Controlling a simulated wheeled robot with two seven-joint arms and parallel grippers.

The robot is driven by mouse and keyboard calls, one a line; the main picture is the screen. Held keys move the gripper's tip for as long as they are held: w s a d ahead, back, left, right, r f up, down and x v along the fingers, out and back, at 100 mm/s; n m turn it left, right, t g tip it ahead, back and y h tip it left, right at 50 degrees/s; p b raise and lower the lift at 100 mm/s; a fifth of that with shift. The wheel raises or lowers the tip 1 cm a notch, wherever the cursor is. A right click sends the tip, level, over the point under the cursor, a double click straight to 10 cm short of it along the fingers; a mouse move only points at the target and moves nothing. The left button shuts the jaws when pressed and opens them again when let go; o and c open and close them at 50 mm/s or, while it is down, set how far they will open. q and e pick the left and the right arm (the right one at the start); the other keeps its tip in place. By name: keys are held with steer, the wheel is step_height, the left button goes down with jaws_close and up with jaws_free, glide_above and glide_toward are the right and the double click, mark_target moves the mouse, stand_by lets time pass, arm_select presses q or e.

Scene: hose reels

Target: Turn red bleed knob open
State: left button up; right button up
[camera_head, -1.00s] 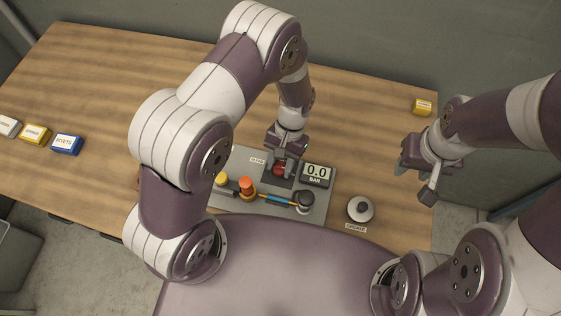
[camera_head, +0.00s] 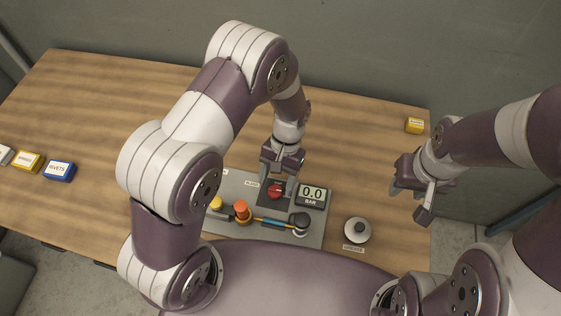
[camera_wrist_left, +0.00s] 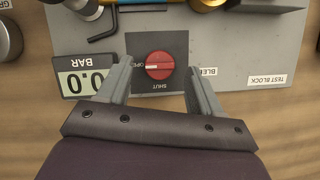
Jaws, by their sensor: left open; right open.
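The red bleed knob (camera_head: 275,191) sits on a dark square plate on the grey test block panel (camera_head: 318,233). In the left wrist view the knob (camera_wrist_left: 159,64) shows a white pointer line lying across it, level with the "OPEN" label at its left; "SHUT" is printed below. My left gripper (camera_head: 279,181) is open, its fingers spread on either side of the knob with clear gaps, not touching it. My right gripper (camera_head: 413,202) is open and empty, off to the right, away from the panel.
A gauge (camera_head: 312,195) beside the knob reads 0.0 BAR. A yellow knob (camera_head: 216,203), an orange knob (camera_head: 241,208) and a black fitting (camera_head: 300,220) are on the panel. A grease pot (camera_head: 357,230) stands right. A blue rivets box (camera_head: 59,171) lies far left.

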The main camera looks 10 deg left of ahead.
arm_select(q)
steer(key=a+p+v, duration=0.1)
steer(key=p+v, duration=0.3)
steer(key=v, duration=0.6)
steer(key=shift+d, duration=0.45)
steer(key=shift+r, duration=0.15)
